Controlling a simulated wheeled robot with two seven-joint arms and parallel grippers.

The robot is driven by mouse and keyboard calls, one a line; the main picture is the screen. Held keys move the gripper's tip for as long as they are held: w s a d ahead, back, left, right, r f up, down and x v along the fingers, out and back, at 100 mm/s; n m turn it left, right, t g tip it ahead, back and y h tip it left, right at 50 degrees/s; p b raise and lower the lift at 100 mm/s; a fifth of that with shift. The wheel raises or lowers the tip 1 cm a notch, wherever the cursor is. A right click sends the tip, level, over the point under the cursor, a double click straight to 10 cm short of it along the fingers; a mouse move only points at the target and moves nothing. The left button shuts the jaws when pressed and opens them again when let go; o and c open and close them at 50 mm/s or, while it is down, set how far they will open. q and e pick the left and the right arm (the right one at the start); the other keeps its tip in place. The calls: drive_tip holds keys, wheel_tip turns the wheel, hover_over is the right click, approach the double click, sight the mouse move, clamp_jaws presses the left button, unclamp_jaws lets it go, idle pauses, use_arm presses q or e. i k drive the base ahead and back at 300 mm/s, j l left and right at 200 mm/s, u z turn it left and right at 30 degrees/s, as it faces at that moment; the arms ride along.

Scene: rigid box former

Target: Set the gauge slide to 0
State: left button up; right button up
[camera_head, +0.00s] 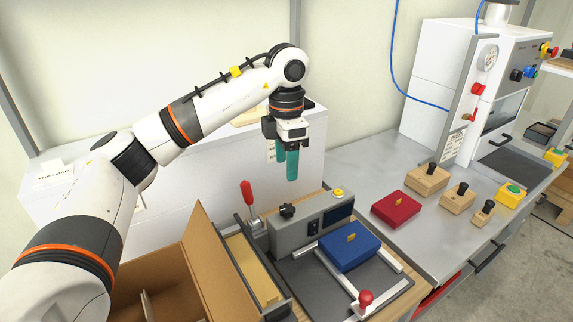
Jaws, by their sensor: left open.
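My left gripper (287,170) hangs from the arm with its green fingers pointing down. It is open and empty, in the air behind the grey bench device. A grey device with a black knob (288,210) and a dark display (340,214) stands on the bench. In front of it lies a dark plate with pale rails (338,287) and a red ball knob (366,298). I cannot tell for sure which part is the gauge slide, and no scale marks are readable. A blue block (349,249) sits on the plate between the rails. My right gripper is not in view.
A red-handled lever (247,195) stands left of the device, near an open cardboard box (205,262). A dark red block (396,208) and several wooden blocks with black knobs (427,180) stand on the right bench. A white machine (440,75) is behind.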

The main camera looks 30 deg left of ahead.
sight(363, 307)
drive_tip(key=k+l, duration=0.5)
drive_tip(key=k, duration=0.2)
drive_tip(key=k+l, duration=0.5)
drive_tip(key=k, duration=0.15)
